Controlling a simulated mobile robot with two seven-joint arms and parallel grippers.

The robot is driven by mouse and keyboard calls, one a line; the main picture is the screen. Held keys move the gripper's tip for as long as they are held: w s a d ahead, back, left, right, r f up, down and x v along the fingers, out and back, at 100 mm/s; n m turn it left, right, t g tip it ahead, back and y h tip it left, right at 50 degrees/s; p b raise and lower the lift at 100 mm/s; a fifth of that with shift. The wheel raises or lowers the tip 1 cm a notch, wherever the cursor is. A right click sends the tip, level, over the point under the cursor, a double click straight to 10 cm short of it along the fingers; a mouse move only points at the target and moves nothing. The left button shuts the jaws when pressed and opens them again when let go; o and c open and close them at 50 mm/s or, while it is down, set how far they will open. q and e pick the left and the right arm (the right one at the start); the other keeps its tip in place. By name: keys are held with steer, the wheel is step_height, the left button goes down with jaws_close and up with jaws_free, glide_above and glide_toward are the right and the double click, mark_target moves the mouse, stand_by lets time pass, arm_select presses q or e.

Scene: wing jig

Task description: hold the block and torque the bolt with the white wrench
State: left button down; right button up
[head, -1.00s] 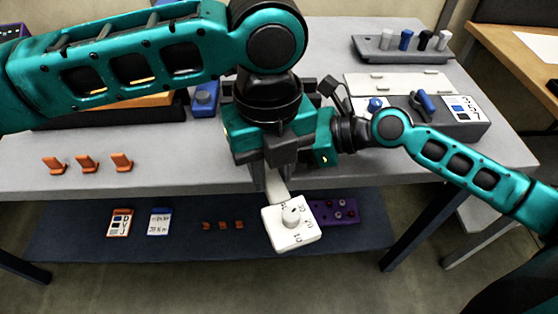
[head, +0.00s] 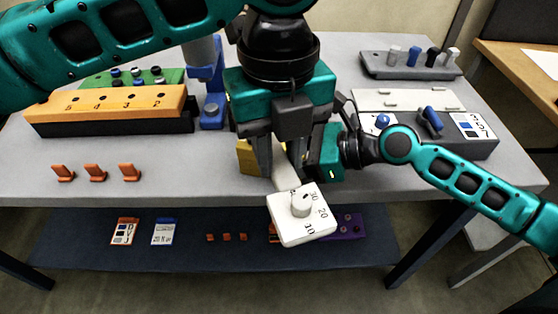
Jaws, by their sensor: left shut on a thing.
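The white wrench (head: 288,172) has a square white head with a round knob and numbers (head: 300,215). My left gripper (head: 281,163) is shut on its shaft, and the numbered head hangs toward me past the table's front edge. A yellow block (head: 247,157) shows partly behind the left gripper's left finger. My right gripper (head: 332,152) is just right of the left one, largely covered by it; its fingers are hidden. I cannot make out the bolt, nor whether the wrench touches anything at its far end.
An orange numbered rack (head: 110,103) and a blue stand (head: 212,112) are on the left. Several orange clips (head: 96,173) lie at the front left. A grey box with blue knobs (head: 470,148) and a grey peg rack (head: 410,66) are on the right. A lower shelf (head: 80,248) holds cards.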

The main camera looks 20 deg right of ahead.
arm_select(q)
steer(key=shift+r, duration=0.45)
arm_select(e)
steer(key=o, duration=1.4)
steer(key=shift+o, duration=0.2)
arm_select(q)
steer(key=shift+r+p, duration=0.4)
steer(key=shift+p, duration=0.05)
arm_select(e)
steer(key=shift+v, duration=6)
arm_select(q)
steer(key=shift+s, duration=0.15)
arm_select(e)
steer(key=shift+s, duration=0.1)
